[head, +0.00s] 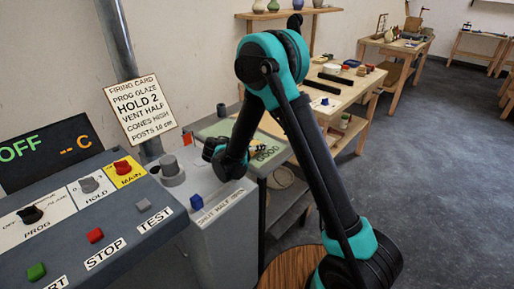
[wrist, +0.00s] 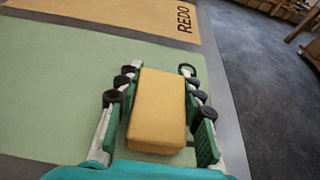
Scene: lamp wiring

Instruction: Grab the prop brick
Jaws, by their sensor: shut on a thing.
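The prop brick (wrist: 158,105) is a plain tan-yellow block in the middle of the wrist view. My gripper (wrist: 157,78) is shut on it, with a dark and green finger along each long side. The brick is over a pale green area (wrist: 50,75) of the bench top; I cannot tell whether it touches the surface.
A tan area marked REDO (wrist: 130,15) lies beyond the green one, and the bench edge runs down the right. In the head view, a control panel (head: 75,225) with knobs and buttons is at left, with a firing card (head: 140,106) above. Other benches (head: 345,85) stand behind.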

